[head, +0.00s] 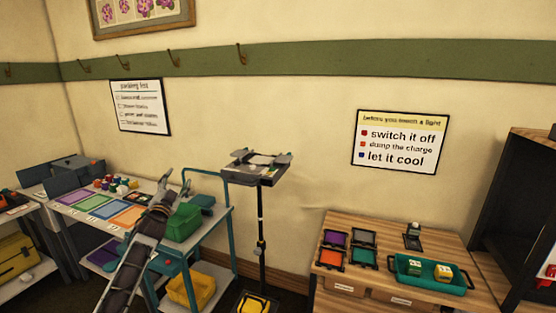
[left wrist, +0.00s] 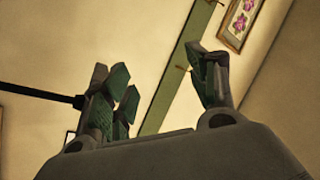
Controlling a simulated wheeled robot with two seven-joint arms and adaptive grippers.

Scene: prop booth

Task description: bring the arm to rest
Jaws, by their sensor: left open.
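My left arm (head: 125,270) rises from the bottom of the head view, in front of the cart on the left. Its gripper (head: 164,190) is at the upper end, pointing up beside the green bin. In the left wrist view the gripper (left wrist: 160,85) has its fingers spread wide apart. Nothing is between them; only the wall and the green rail show behind. My right gripper is in neither view.
A wooden cabinet (head: 400,243) with a teal tray (head: 408,275) is further right.

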